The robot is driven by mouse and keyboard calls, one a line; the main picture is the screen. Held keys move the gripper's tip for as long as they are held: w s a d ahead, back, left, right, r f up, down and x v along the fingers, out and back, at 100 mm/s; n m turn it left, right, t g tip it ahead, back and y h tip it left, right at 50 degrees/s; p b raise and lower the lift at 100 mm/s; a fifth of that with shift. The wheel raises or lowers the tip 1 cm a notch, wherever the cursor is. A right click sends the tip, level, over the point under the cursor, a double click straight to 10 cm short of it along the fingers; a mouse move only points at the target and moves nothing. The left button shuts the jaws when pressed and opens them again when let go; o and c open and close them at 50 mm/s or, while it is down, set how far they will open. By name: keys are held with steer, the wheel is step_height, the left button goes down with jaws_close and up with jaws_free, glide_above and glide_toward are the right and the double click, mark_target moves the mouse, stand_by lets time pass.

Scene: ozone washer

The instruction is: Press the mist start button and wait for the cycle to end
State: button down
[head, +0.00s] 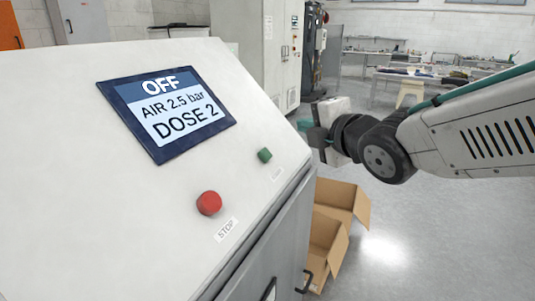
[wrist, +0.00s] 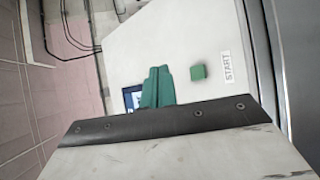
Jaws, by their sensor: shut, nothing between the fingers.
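The washer's sloped white panel (head: 60,170) fills the left of the head view. Its screen (head: 167,112) reads OFF, AIR 2.5 bar, DOSE 2. The green start button (head: 264,154) sits near the panel's right edge; in the wrist view it is a green square (wrist: 198,72) beside a START label (wrist: 233,68). The red stop button (head: 209,203) is lower left of it, with a STOP label. My gripper (head: 304,125) is beyond the panel's right edge, up and right of the green button and apart from it. Its green fingers (wrist: 157,87) are shut and empty.
Open cardboard boxes (head: 335,220) stand on the floor right of the washer. The washer's front doors with dark handles (head: 270,289) are below the panel. Tall grey cabinets and a workbench stand at the back. The grey floor at right is clear.

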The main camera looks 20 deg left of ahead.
mark_target(266, 149)
stand_by(0.3)
steer(key=shift+w+a+f, duration=0.15)
steer(key=shift+a+f, duration=1.4)
steer(key=shift+w+a+f, duration=0.1)
steer(key=shift+a+f, duration=1.45)
steer(key=shift+a+f, duration=0.1)
steer(key=shift+f, duration=0.05)
steer(key=shift+a+f, duration=0.15)
steer(key=shift+a, duration=0.05)
steer(key=shift+a+f, duration=0.35)
stand_by(0.7)
steer(key=shift+d+r, duration=0.65)
steer(key=shift+s+d+r, duration=0.15)
steer(key=shift+d+r, duration=1.6)
steer(key=shift+d, duration=0.05)
